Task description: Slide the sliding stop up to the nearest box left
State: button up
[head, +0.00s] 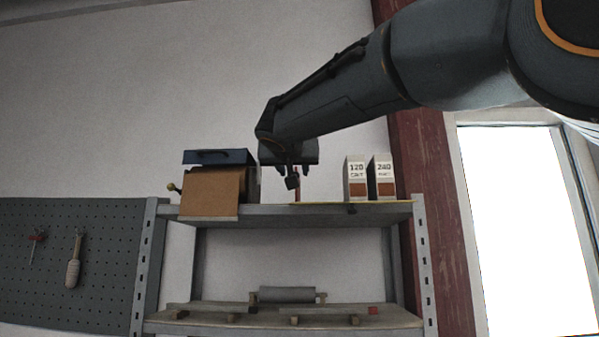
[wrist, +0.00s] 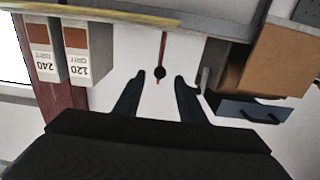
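The sliding stop (head: 298,194) is a thin red upright with a dark round knob, on the upper shelf left of the boxes. In the wrist view its knob (wrist: 160,72) shows between and just beyond my fingertips. My gripper (head: 293,172) is open above the stop, and its fingers (wrist: 156,80) have a gap on both sides of the knob. The box marked 120 (head: 356,178) stands upright, nearest the stop, with a gap between. The box marked 240 (head: 382,177) stands just right of it. In the wrist view the scene appears upside down, with the 120 box (wrist: 90,55) at the left.
A brown cardboard box (head: 211,192) and a blue case with a handle (head: 219,157) are at the shelf's left end. A yellow strip (head: 335,203) runs along the shelf's front edge. The lower shelf (head: 275,323) holds a grey roller (head: 287,295).

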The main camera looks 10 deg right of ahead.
jog(key=p+x, duration=0.3)
jog(key=x, duration=0.3)
jog(key=shift+w, duration=0.25)
grip_shut()
